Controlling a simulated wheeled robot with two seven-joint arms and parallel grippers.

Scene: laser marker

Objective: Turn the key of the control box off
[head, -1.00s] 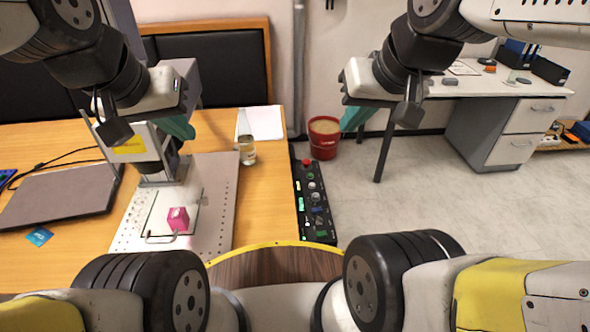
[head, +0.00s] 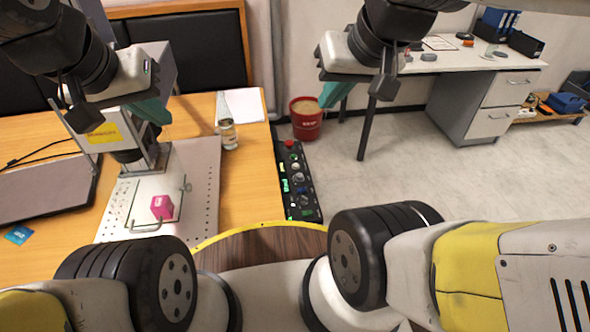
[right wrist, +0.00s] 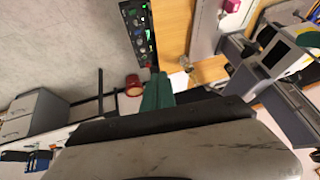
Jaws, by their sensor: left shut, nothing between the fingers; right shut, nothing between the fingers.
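The control box (head: 297,182) is a long black panel with a red button and several knobs and coloured labels, at the right edge of the wooden table. The key is too small to tell apart from the knobs. The box also shows at the top of the right wrist view (right wrist: 138,32). My left gripper (head: 155,111) has green fingers, is shut and empty, and hangs above the laser marker, left of the box. My right gripper (head: 333,95) is shut and empty, raised above and to the right of the box; its green fingers also show in the right wrist view (right wrist: 157,92).
A laser marker plate (head: 205,185) holds a pink cube (head: 162,207). A red bucket (head: 306,122) stands on the floor behind the box. Open floor lies to the right.

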